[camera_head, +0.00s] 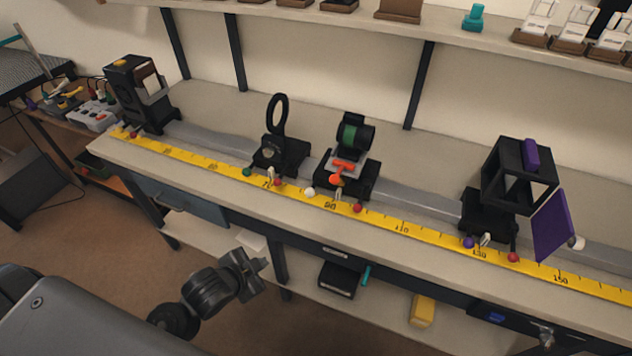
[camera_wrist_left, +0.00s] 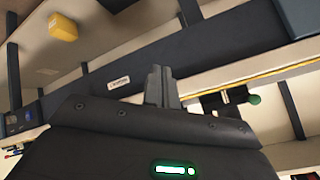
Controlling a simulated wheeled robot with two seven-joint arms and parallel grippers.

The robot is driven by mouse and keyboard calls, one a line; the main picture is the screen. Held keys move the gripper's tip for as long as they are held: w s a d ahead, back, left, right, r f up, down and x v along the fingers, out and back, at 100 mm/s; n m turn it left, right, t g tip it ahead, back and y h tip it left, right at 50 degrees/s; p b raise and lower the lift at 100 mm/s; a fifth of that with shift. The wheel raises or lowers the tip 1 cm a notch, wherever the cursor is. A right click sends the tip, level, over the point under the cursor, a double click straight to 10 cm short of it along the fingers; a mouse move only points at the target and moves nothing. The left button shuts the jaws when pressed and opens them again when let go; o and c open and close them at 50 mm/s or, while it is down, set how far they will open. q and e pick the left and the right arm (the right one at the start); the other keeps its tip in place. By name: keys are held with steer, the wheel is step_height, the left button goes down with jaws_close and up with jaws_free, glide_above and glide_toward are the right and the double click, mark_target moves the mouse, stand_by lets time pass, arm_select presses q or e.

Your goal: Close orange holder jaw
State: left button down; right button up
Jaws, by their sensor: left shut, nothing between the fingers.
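The orange holder jaw (camera_head: 342,167) sits on a black mount on the optical rail, near the middle of the bench in the head view. Just behind and above it is a black cylinder with a green band (camera_head: 350,134). Whether the jaw touches the cylinder is too small to tell. My left gripper (camera_head: 258,264) is shut and empty, low in front of the bench and well short of the holder. Its closed fingers (camera_wrist_left: 160,84) show in the left wrist view. My right gripper is not in view.
A black ring mount (camera_head: 278,125) stands left of the holder, and a black frame mount with a purple plate (camera_head: 553,225) stands right. A yellow ruler (camera_head: 400,227) runs along the bench front. A shelf (camera_head: 270,12) overhangs behind. A yellow block (camera_head: 422,311) lies on the lower shelf.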

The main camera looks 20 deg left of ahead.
arm_select(q)
steer(key=w+r+m+t+h, duration=0.4)
steer(key=w+r+m+h, duration=0.3)
steer(key=w+m, duration=0.35)
steer(key=a+r+m+g+h, duration=0.35)
steer(key=r+m+h, duration=0.45)
steer(key=m, duration=0.3)
steer(key=p, duration=0.5)
glide_toward(339, 171)
steer(key=d, duration=0.5)
steer(key=shift+s+a+r, duration=0.1)
steer(key=shift+a+r, duration=0.1)
steer(key=shift+r, duration=0.1)
